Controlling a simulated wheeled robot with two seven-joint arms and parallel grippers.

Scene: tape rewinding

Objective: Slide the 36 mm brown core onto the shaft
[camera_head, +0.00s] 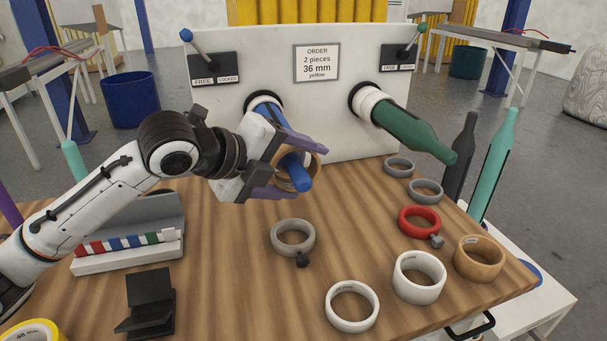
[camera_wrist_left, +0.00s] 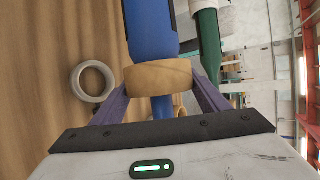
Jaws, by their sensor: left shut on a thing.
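The brown core (camera_head: 281,181) is a tan ring at the blue shaft (camera_head: 301,184), which sticks out of the left side of the white panel. In the left wrist view the core (camera_wrist_left: 160,76) sits around the shaft, with blue (camera_wrist_left: 150,30) showing on both sides of it. The core is near the shaft's free end. My left gripper (camera_head: 308,168) is shut on the core, its purple fingers on either side of it. The fingers partly hide the core in the head view. My right gripper is not in view.
A green shaft (camera_head: 415,132) projects at right. The white panel (camera_head: 350,130) bears an order sign (camera_head: 317,63) and two levers. Another tan core (camera_head: 479,258), white rings (camera_head: 419,277), a red ring (camera_head: 418,221) and grey rings (camera_head: 292,237) lie on the wooden table.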

